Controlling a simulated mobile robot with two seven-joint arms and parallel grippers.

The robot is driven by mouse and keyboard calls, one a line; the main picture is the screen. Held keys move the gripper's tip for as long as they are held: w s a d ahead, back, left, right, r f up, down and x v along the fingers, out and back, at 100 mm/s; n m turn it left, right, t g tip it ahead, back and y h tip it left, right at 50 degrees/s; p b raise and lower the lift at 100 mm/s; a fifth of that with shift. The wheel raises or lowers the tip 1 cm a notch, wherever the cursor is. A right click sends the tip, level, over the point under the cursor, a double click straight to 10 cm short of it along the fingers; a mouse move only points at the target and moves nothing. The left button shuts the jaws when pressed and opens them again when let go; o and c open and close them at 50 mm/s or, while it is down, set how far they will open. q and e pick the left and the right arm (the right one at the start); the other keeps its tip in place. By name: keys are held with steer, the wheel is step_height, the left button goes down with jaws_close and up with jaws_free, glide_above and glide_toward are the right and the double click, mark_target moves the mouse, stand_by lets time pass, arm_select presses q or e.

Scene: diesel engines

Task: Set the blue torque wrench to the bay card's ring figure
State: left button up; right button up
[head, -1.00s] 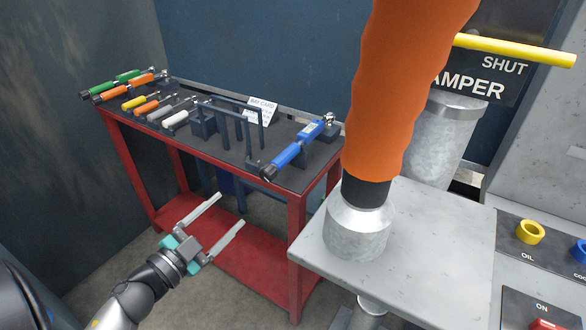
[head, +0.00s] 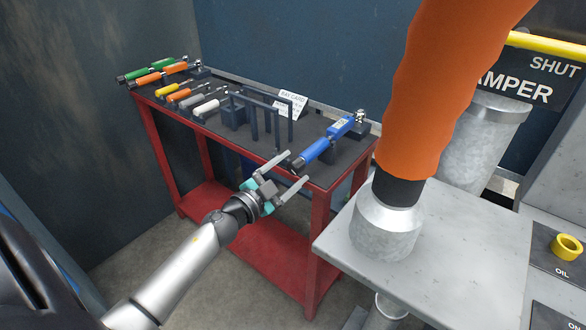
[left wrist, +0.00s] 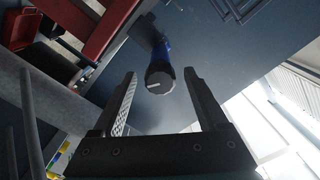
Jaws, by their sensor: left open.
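The blue torque wrench (head: 328,142) lies at the right end of the red bench's dark top, its dark handle end toward me. In the left wrist view the end cap of the blue torque wrench (left wrist: 159,84), with a pale mark on it, shows between and beyond the fingertips. My left gripper (head: 297,167) is open and empty, just short of the handle end and apart from it. Its two fingers also show in the left wrist view (left wrist: 162,82). The bay card (head: 292,104) stands at the back of the bench; its small figures are unreadable. My right gripper is out of view.
Orange (head: 162,75) and green (head: 150,71) wrenches and several smaller tools lie on the bench's left part. A dark frame (head: 262,107) stands left of the blue wrench. A large orange hose (head: 440,100) on a grey table (head: 450,240) blocks the right side.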

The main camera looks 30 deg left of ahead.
arm_select(q)
steer(key=shift+w, duration=0.6)
steer(key=shift+c, duration=0.2)
jaws_close()
